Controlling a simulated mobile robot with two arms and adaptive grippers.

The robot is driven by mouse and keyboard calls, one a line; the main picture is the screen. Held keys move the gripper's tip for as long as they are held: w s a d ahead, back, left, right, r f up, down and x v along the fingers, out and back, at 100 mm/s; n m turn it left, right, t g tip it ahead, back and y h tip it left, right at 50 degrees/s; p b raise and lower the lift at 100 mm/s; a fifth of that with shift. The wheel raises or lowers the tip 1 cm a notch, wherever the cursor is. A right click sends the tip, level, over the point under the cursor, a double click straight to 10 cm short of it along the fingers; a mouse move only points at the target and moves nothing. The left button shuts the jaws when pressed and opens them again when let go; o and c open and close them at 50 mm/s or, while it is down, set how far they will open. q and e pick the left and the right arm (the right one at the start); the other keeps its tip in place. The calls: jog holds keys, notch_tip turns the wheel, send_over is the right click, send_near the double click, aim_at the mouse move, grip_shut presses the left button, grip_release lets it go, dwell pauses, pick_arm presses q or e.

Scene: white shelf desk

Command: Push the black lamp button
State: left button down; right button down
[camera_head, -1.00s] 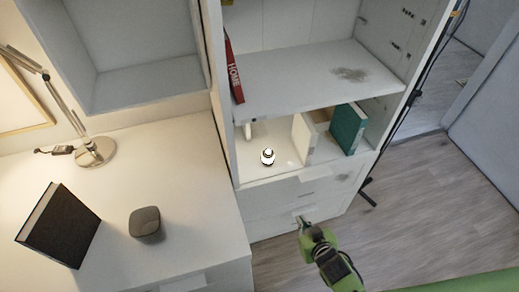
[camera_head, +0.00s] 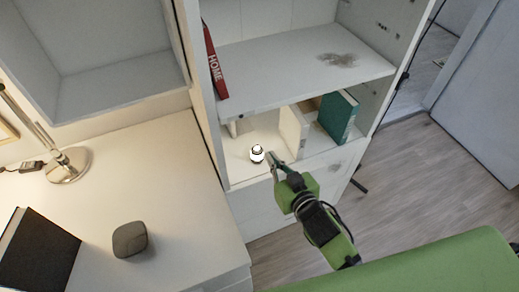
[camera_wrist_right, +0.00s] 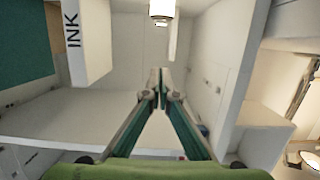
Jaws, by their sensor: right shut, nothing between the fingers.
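A small lit white lamp (camera_head: 257,154) with a dark band stands in the lower shelf compartment (camera_head: 238,170). Its glowing end also shows at the top of the right wrist view (camera_wrist_right: 162,10). I cannot make out a separate black button on it. My right gripper (camera_head: 271,160) is shut and empty, its tips just right of the lamp in the head view. In the wrist view the fingertips (camera_wrist_right: 160,74) meet and appear apart from the lamp. A desk lamp with a chrome base (camera_head: 68,164) stands at the left, with a small dark piece (camera_head: 31,166) beside it. My left gripper is not in view.
A white book (camera_head: 290,130) and a green book (camera_head: 338,116) stand right of the small lamp. A red book (camera_head: 214,65) leans on the shelf above. The desk holds a dark rounded box (camera_head: 130,239) and a black book (camera_head: 38,252).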

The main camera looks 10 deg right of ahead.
send_over(257, 154)
jog(key=s+d, duration=0.1)
jog(key=s, duration=0.1)
notch_tip(257, 154, down, 2)
jog(key=f, duration=0.1)
jog(key=w+f, duration=0.1)
jog(key=f, duration=0.1)
jog(key=shift+w+a+f, duration=0.1)
jog(key=shift+f, duration=0.6)
